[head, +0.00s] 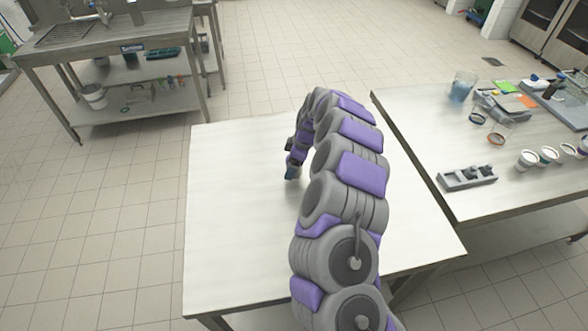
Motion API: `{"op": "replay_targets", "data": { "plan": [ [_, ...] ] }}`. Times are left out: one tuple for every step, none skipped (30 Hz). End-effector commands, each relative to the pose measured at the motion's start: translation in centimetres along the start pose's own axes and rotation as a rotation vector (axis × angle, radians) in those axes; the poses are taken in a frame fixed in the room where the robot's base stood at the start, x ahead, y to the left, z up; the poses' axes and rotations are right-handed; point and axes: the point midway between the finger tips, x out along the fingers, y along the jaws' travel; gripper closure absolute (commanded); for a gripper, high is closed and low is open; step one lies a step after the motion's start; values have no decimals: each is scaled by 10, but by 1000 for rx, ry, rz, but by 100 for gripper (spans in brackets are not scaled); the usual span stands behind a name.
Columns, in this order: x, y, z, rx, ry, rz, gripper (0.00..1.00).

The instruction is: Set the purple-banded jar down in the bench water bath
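My gripper (292,173) is at the far end of my arm, low over the left part of the near white table. Several small white jars stand at the right edge of the right-hand bench: one with a dark band (527,161), one with a greenish band (548,156), and others beyond. A purple band cannot be made out for certain on any of them. No bench water bath is clearly recognisable.
The near table (240,225) is bare around my arm. The right-hand bench (430,125) carries a grey block with knobs (467,178), a clear beaker with blue content (461,88), ring-shaped items and a grey tray (572,112). A sink bench (110,40) stands at the back left.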

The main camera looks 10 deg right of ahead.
Motion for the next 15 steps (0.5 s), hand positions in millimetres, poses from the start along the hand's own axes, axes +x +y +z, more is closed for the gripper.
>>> {"op": "replay_targets", "data": {
  "plan": [
    [0, 0, 0, 0, 1, 1, 15],
    [-1, 0, 0, 0, 1, 1, 15],
    [-1, 0, -1, 0, 1, 1, 15],
    [-1, 0, -1, 0, 1, 1, 15],
    [-1, 0, -1, 0, 1, 1, 16],
    [-1, 0, -1, -1, 1, 1, 20],
    [-1, 0, -1, -1, 1, 1, 23],
    [-1, 0, -1, 0, 1, 1, 26],
    [-1, 0, -1, 0, 1, 1, 29],
    [-1, 0, -1, -1, 1, 0, 32],
    [-1, 0, -1, -1, 1, 0, 35],
    [-1, 0, -1, -1, 1, 0, 39],
    [-1, 0, -1, -1, 1, 0, 42],
    [-1, 0, -1, -1, 1, 0, 45],
    [-1, 0, -1, -1, 1, 0, 49]
  ]
}}
